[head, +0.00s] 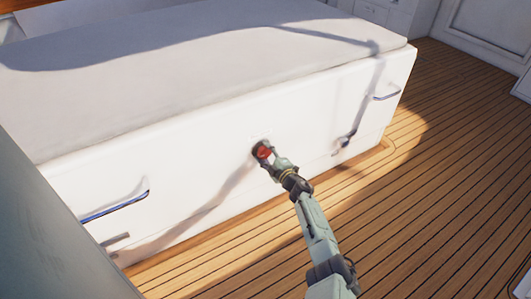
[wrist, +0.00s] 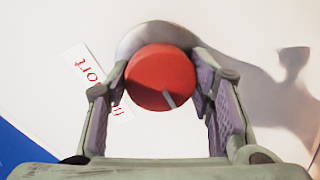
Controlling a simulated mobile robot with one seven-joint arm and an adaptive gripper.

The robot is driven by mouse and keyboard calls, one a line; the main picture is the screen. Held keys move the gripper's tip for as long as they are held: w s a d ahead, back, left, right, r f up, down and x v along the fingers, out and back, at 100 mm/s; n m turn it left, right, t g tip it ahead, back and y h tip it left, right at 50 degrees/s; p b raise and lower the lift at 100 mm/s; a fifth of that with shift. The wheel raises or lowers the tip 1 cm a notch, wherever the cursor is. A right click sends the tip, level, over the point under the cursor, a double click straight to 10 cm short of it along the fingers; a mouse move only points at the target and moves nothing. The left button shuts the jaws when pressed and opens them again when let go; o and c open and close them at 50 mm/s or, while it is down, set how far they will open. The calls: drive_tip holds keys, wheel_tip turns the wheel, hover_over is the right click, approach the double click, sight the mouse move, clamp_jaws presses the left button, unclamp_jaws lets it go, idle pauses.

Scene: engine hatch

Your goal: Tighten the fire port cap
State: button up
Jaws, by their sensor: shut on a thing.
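The fire port cap (head: 264,152) is a round red cap on the white front panel of the box under the grey cushion. A white label with red letters (wrist: 85,68) is partly hidden behind the left finger.
A blue-and-metal handle (head: 115,206) is on the panel at the left and another handle (head: 387,92) at the right. A dark latch (head: 345,140) sits low on the panel. The grey cushion (head: 190,70) lies on top. The wooden deck (head: 440,170) at right is clear.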

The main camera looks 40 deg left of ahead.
drive_tip(key=shift+m, duration=0.4)
drive_tip(key=o, duration=1.2)
drive_tip(key=shift+c, duration=0.2)
drive_tip(key=shift+s+d, duration=0.1)
drive_tip(key=shift+d, duration=0.45)
drive_tip(key=v, duration=1)
drive_tip(key=shift+s+d, duration=0.25)
drive_tip(key=shift+d, duration=0.1)
